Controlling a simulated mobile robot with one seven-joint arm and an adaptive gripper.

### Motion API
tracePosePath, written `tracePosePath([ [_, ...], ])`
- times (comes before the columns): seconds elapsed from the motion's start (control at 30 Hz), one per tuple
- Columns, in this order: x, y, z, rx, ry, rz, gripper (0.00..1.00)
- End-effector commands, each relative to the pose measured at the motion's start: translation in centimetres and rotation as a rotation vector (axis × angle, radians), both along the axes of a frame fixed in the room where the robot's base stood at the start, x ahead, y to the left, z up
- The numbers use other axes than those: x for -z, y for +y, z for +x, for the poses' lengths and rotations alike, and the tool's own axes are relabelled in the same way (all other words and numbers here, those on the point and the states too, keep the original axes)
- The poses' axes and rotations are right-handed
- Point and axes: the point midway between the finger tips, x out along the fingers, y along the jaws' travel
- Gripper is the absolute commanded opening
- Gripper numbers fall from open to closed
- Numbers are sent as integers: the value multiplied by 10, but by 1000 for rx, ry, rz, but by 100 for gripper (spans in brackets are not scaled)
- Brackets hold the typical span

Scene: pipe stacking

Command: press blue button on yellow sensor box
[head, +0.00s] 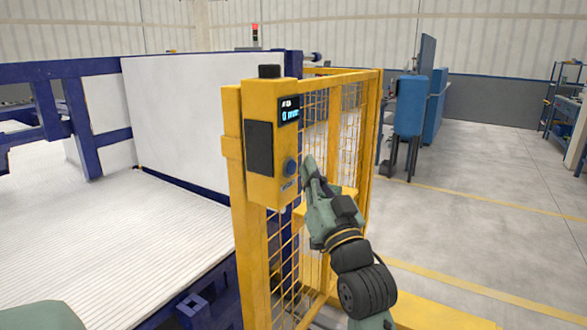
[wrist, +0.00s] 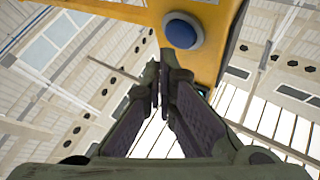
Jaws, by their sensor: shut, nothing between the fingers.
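In the wrist view the blue button (wrist: 183,30) is at the top, round, on the yellow box face (wrist: 150,12). My gripper (head: 307,165) is shut and empty, just right of the button in the head view. In the wrist view my fingertips (wrist: 163,68) are below the button with a small gap in the picture; whether they touch the box I cannot tell.
A yellow mesh fence (head: 345,130) runs behind and beside the box, close to my arm. A white-slatted conveyor bed (head: 110,240) with a blue frame is on the left. The grey floor (head: 480,190) at right is open.

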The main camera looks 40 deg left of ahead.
Motion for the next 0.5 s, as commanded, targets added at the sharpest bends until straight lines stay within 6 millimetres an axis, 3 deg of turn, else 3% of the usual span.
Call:
tracePosePath([
  [0.5, 0, 8, -2, 0, 0, 1, 0],
])
